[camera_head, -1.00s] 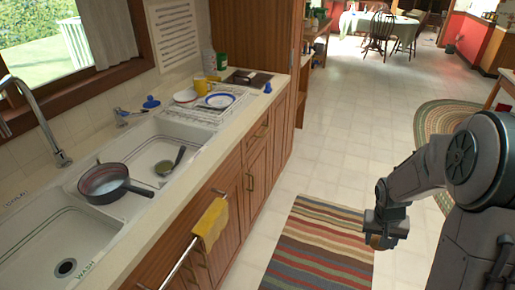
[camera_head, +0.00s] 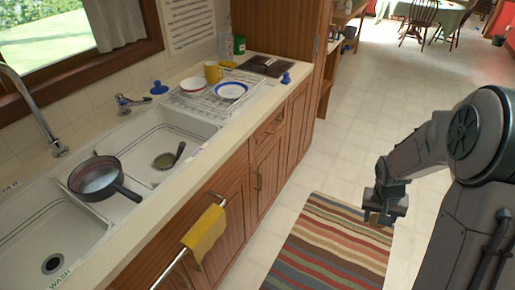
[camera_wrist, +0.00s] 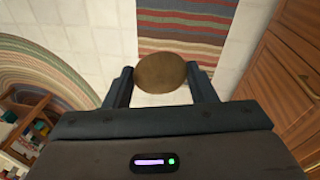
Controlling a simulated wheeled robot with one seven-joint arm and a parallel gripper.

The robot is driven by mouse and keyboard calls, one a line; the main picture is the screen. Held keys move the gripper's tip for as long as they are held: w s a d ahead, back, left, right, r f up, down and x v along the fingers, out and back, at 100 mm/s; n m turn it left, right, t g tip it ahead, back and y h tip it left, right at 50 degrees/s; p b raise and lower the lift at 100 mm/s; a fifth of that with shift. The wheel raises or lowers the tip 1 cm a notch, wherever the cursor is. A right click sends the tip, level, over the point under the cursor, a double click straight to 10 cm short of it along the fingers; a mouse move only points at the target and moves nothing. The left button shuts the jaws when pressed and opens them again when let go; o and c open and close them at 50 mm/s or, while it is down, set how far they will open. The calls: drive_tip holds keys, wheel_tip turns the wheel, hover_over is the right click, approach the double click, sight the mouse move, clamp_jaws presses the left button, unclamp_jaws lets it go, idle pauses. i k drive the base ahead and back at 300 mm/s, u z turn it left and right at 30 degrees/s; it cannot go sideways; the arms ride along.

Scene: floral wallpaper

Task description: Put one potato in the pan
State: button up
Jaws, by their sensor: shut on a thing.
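A brown, rounded potato (camera_wrist: 161,73) sits between the two fingers of my gripper (camera_wrist: 161,88) in the wrist view, and the gripper is shut on it. In the head view my gripper (camera_head: 381,218) hangs at the right, over the floor by the striped rug, with the potato barely showing under it. The pan (camera_head: 95,177), dark with a black handle, rests on the divider between the two sink basins at the left. Its inside looks empty. My gripper is far to the right of the pan, with the counter front between them.
A ladle (camera_head: 168,157) lies in the far basin. A dish rack (camera_head: 213,103) with a plate, bowl and yellow mug stands on the counter beyond. A yellow towel (camera_head: 204,237) hangs on a bar at the cabinet front. The floor around the striped rug (camera_head: 330,245) is clear.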

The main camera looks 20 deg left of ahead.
sight(95, 182)
drive_tip(key=u, duration=1.4)
